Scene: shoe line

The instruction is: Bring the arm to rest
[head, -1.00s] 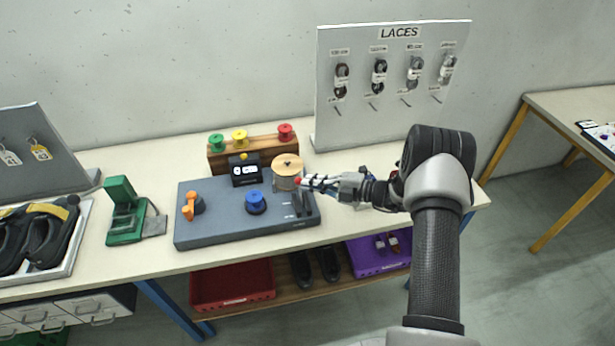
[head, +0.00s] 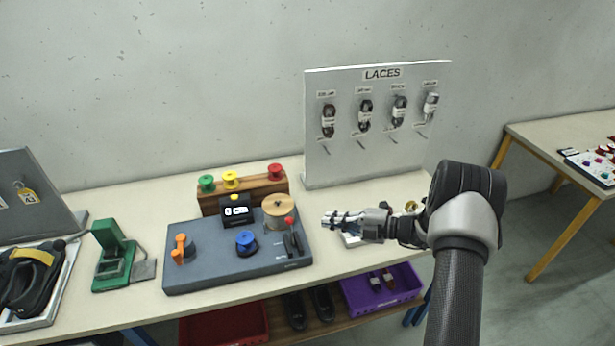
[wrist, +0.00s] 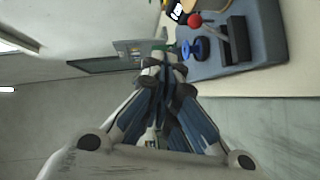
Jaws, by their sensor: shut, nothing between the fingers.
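My gripper (head: 330,220) is shut and empty. In the head view it hangs above the right part of the workbench, pointing left, to the right of the grey machine with the red-knobbed lever. In the wrist view the closed fingers (wrist: 163,62) show in the middle, with the machine beyond them at the upper right. My arm comes in from the lower right of the head view. Part of a pale object on the bench is hidden behind the gripper.
The grey machine (head: 210,273) has a blue knob, an orange handle and a wooden spool. The LACES board (head: 345,160) stands behind. A green press (head: 108,262) is at left. Red and purple bins (head: 350,297) are on the shelf below. A second table (head: 560,135) is at right.

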